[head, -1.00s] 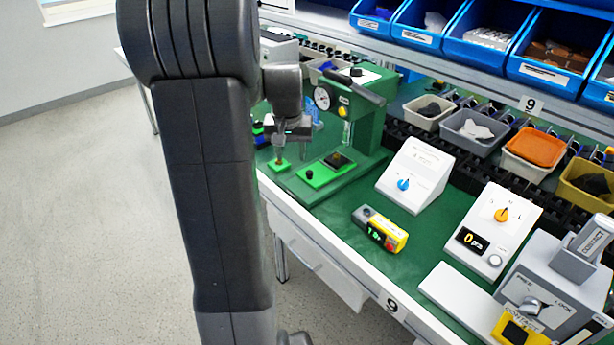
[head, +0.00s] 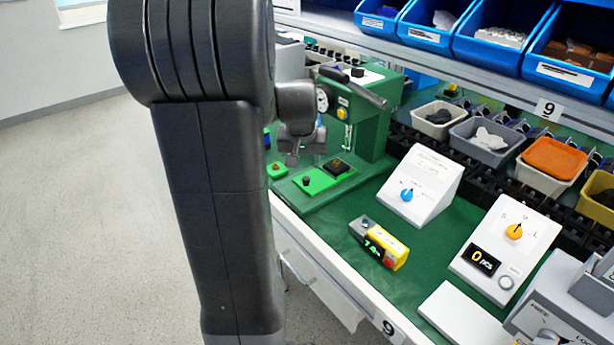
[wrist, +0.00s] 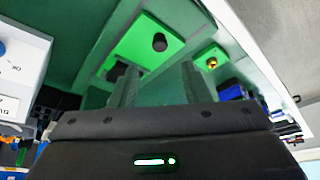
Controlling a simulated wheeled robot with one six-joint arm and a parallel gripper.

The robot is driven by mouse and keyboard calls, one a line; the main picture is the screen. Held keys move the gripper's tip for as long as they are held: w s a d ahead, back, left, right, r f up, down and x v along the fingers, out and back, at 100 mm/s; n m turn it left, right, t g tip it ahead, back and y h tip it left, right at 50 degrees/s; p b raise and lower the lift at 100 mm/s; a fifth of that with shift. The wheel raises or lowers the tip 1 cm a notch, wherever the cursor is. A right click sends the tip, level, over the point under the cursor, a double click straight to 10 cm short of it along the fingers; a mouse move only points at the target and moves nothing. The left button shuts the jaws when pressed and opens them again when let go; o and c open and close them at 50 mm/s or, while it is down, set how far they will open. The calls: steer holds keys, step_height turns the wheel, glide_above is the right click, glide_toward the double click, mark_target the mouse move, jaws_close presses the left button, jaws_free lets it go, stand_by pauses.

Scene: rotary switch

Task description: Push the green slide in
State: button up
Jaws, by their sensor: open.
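The green slide (head: 316,182) is a bright green plate at the foot of the green press (head: 372,122). It has a black knob (head: 306,181) at its front end and a dark square seat with a small brownish piece at the press end. Its front part sticks out toward the table's front edge. My gripper (head: 292,160) hangs just left of the slide, partly hidden by my arm. In the wrist view my gripper (wrist: 158,85) is open and empty. The slide (wrist: 170,52) and its knob (wrist: 159,42) show beyond the fingertips, apart from them.
A small green plate with a brass-coloured piece (wrist: 211,63) lies beside the slide near the table edge. A white box with a blue knob (head: 420,185) and a yellow-grey device (head: 379,243) stand to the right. Green table is clear between them and the press.

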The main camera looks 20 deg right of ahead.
mark_target(307, 177)
steer(key=x, duration=0.8)
steer(key=shift+w+d+b, duration=0.1)
steer(key=shift+b, duration=0.2)
jaws_close()
